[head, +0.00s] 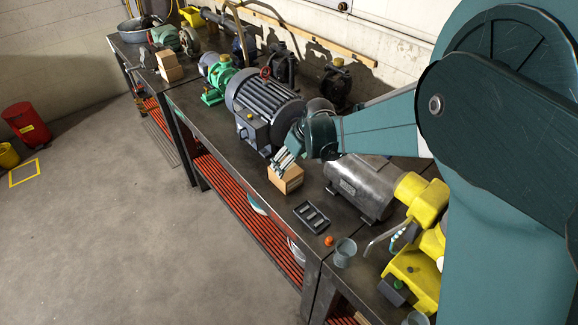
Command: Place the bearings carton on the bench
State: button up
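A small brown cardboard carton (287,180) is at the front edge of the dark workbench (240,143), between the large grey motor and the smaller grey motor. My gripper (285,160) points down right at the carton's top, and its fingers overlap the carton in the picture. I cannot tell whether the fingers grip the carton or whether it rests fully on the bench. A second brown carton (169,66) stands farther back on the bench near its left end. No label is readable on either carton, so I cannot tell which holds bearings.
A large grey motor (262,105) and a green pump (215,78) stand left of my gripper. A grey motor (362,183), black tray (312,216), orange knob (328,240), grey cup (344,252) and yellow machine (420,265) crowd the right. A red bin (26,124) stands on open floor.

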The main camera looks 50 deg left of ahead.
jog(key=shift+v, duration=2.15)
